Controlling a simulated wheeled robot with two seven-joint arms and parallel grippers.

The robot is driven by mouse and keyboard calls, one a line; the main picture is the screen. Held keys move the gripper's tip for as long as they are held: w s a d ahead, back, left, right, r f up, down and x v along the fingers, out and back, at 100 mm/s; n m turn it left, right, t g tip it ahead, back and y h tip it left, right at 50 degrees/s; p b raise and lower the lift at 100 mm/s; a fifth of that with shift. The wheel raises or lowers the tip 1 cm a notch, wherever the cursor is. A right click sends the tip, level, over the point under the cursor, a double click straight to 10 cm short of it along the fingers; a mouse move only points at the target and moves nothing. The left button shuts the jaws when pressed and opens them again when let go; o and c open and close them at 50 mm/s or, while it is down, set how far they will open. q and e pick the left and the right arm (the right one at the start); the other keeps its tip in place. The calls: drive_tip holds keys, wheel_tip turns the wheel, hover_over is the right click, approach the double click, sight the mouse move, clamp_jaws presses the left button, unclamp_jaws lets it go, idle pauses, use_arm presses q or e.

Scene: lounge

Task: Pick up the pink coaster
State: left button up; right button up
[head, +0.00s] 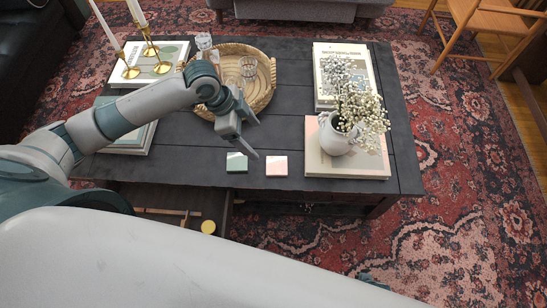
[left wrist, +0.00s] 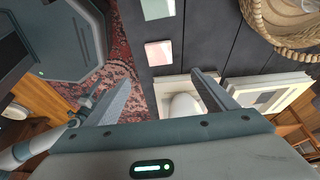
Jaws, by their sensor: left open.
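The pink coaster (head: 276,166) lies flat near the front edge of the dark table, just right of the green coaster (head: 237,162). In the left wrist view the pink coaster (left wrist: 159,53) lies beyond the fingertips, with the green coaster (left wrist: 157,9) at the top edge. My left gripper (head: 257,140) is open and empty, above the table, with its fingers pointing right, above and behind the coasters in the head view. It is not touching the pink coaster. A small part of what looks like my right gripper (left wrist: 85,107) shows at left in the wrist view; its jaws are unclear.
The dark table (head: 290,100) holds a woven tray (head: 268,95) with glassware, brass candlesticks (head: 150,45) on books, and a white vase (head: 337,138) of flowers on a book (head: 350,168) right of the pink coaster. A patterned rug (head: 460,200) lies around it.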

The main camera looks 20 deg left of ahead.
use_arm(q)
drive_tip(key=shift+s+d+r, duration=0.1)
drive_tip(key=shift+s+r, duration=0.05)
approach(277, 165)
drive_tip(key=shift+d+f, duration=0.45)
drive_tip(key=shift+f, duration=0.1)
drive_tip(key=shift+d+f, duration=0.15)
drive_tip(key=shift+f, duration=0.3)
drive_tip(key=shift+a+x, duration=0.2)
drive_tip(key=shift+x, duration=2.45)
drive_tip(key=c, duration=1.3)
